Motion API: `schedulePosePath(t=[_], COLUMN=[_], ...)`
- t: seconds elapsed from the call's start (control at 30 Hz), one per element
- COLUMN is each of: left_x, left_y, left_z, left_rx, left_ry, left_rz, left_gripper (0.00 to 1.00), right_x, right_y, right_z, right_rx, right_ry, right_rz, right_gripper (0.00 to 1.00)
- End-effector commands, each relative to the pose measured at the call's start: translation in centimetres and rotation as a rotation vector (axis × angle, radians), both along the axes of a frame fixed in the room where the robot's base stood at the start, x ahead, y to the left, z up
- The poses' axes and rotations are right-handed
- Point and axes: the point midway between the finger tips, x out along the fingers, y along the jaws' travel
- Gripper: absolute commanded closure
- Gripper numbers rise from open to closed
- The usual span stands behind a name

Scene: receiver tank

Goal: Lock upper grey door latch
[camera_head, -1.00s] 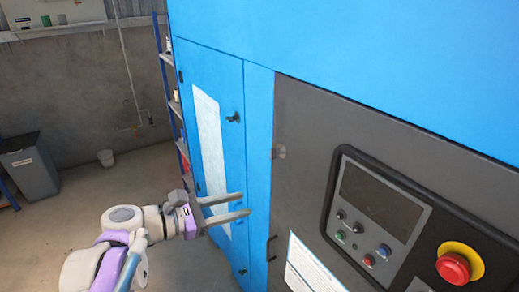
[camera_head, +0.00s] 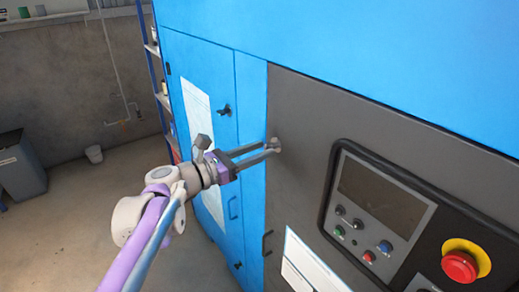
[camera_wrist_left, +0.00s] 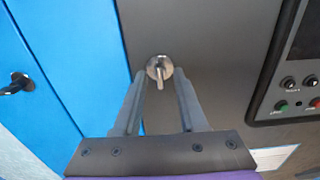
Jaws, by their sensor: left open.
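The upper grey door latch (camera_wrist_left: 159,70) is a round metal knob with a small lever on the dark grey door. In the left wrist view its lever points down, between the fingertips of my left gripper (camera_wrist_left: 161,78). In the head view the latch (camera_head: 275,145) is partly hidden by the fingers of my left gripper (camera_head: 268,148). The gripper is open, with one finger on each side of the lever. I cannot tell whether either finger touches it. My right gripper is not in view.
The blue door (camera_head: 205,130) left of the grey door has a black latch (camera_head: 225,110). A control panel (camera_head: 375,210) with a red emergency button (camera_head: 460,265) is at the right. A grey bin (camera_head: 20,170) stands far left on open floor.

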Motion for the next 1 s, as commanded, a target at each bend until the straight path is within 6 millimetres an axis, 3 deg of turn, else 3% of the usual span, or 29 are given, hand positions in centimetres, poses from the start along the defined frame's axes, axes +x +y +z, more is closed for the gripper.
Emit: schedulePosePath(t=[0.33, 0.57, 0.6, 1.0], left_x=[0.30, 0.29, 0.28, 0.27], left_y=[-0.41, -0.40, -0.40, -0.39], left_z=[-0.02, -0.02, -0.02, 0.00], left_rx=[0.000, 0.001, 0.001, 0.006], left_ry=[0.000, -0.001, -0.001, -0.008], left_rz=[0.001, 0.001, 0.001, 0.000], left_gripper=[0.59, 0.98, 1.00, 1.00], right_x=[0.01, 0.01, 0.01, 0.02], right_y=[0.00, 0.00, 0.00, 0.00], right_z=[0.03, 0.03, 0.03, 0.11], right_rx=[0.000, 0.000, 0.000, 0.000], right_ry=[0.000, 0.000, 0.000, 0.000], right_rz=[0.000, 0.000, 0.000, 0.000], right_gripper=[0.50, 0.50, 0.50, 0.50])
